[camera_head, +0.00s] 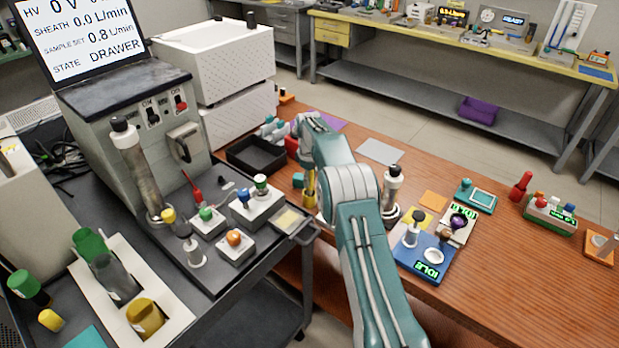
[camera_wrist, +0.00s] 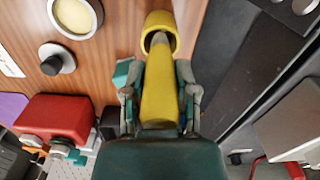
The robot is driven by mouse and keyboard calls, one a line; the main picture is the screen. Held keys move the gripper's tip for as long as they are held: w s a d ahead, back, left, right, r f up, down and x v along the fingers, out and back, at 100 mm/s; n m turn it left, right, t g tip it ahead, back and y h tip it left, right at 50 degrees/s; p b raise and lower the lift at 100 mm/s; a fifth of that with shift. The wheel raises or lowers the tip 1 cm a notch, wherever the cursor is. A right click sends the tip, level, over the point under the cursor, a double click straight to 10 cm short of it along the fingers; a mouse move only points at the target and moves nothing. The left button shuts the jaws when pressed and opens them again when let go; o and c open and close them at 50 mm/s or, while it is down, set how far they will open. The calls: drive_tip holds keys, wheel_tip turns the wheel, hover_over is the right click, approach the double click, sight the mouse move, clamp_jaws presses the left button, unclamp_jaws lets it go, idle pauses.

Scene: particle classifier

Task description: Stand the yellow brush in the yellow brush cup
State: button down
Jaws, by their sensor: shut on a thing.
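In the wrist view, my gripper (camera_wrist: 157,80) is shut on the yellow brush (camera_wrist: 161,98), with a finger on each side of it. The brush's pale tip points to the top of the picture and overlaps the dark mouth of the yellow brush cup (camera_wrist: 160,19). I cannot tell how far the tip is inside the mouth. The cup stands on the brown wooden surface. In the head view, my arm hides most of the gripper. A yellow piece (camera_head: 309,188) shows beside the arm near the bench's left edge; I cannot tell brush from cup there.
A black tray (camera_head: 256,156) lies to the left of my arm. The dark cart (camera_head: 222,280) with small coloured-knob parts stands close on the left. A red block (camera_wrist: 58,115) and a round dish (camera_wrist: 75,17) are near the gripper. A blue device (camera_head: 424,262) sits right of my arm.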

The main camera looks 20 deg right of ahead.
drive_tip(key=shift+f, duration=1.7)
drive_tip(key=shift+c, duration=1.5)
unclamp_jaws()
wheel_tip(320, 180, up, 12)
drive_tip(key=shift+w+f, duration=0.1)
